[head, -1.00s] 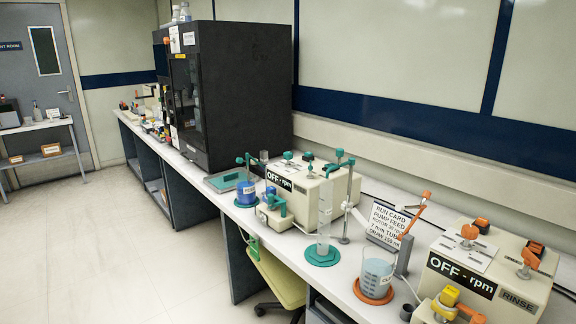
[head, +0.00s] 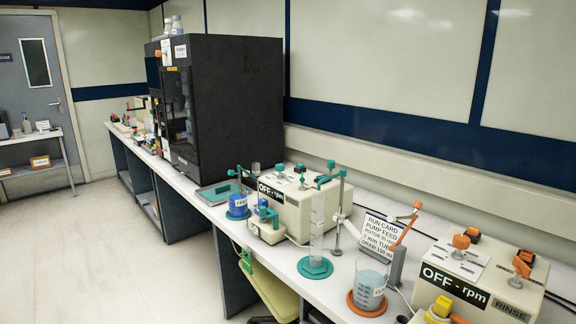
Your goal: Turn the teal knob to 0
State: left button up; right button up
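A cream pump box (head: 300,205) with an "OFF - rpm" display (head: 271,190) stands on the bench right of the black cabinet. A small teal knob (head: 300,169) stands on its top panel, with another teal fitting (head: 323,181) nearer its right end. The knob's pointer and scale are too small to read. A teal pump head (head: 266,214) is on the box's front. Neither of my grippers is in view.
A second cream pump (head: 478,275) with orange knobs stands at right. A cylinder (head: 316,235) on a teal base, a beaker (head: 370,283), a stand and a run card (head: 380,235) stand between. A green chair (head: 270,290) is at the bench front; floor at left is clear.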

aim_at(280, 167)
jog(key=i+j+z, duration=0.25)
jog(key=z, duration=0.2)
jog(key=i+j+z, duration=0.2)
jog(key=j+z, duration=0.25)
jog(key=i+j+z, duration=0.15)
jog(key=j+z, duration=0.3)
